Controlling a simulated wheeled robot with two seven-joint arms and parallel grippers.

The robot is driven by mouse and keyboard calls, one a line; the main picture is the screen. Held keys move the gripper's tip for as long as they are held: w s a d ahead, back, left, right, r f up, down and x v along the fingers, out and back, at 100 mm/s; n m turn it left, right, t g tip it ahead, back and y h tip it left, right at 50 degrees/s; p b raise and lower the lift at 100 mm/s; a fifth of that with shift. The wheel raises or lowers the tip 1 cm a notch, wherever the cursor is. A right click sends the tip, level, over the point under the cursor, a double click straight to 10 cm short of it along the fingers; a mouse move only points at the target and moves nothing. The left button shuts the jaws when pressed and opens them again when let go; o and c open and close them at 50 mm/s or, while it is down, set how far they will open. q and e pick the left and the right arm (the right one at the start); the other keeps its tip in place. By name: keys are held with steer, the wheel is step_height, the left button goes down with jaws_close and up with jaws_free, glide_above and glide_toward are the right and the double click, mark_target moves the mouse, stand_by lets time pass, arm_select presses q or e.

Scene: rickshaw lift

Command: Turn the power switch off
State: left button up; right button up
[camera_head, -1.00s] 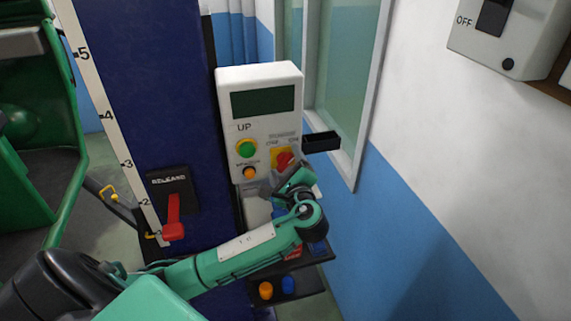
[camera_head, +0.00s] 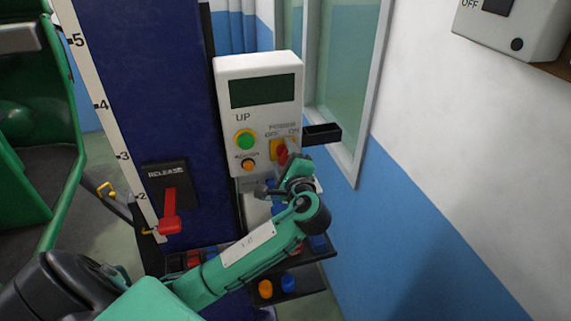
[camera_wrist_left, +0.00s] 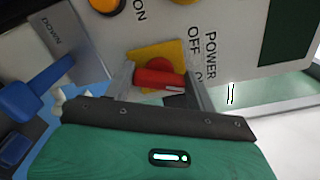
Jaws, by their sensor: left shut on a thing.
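The power switch is a red knob (camera_head: 282,153) on a yellow plate (camera_head: 274,149) on the white control box (camera_head: 259,68), below the labels POWER, OFF and ON. In the left wrist view the red knob (camera_wrist_left: 158,79) lies between my left gripper's two fingers (camera_wrist_left: 160,88), and the gripper is shut on it. There its long side runs across the picture, and I cannot tell which label it points to. In the head view my left gripper (camera_head: 284,172) reaches the knob from below and partly covers the area around it. My right gripper is not in view.
A green button (camera_head: 245,140) and an orange button (camera_head: 249,165) sit left of the knob. A red release lever (camera_head: 170,212) hangs on the blue column. A black holder (camera_head: 322,134) juts out right of the box. A shelf with coloured items lies below.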

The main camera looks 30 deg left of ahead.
arm_select(q)
steer(key=n+b, duration=0.5)
steer(key=f+n+b, duration=0.1)
steer(key=n+b, duration=0.5)
steer(key=shift+n+b, duration=0.55)
steer(key=shift+n, duration=0.35)
steer(key=shift+r, duration=0.1)
steer(key=o, duration=1)
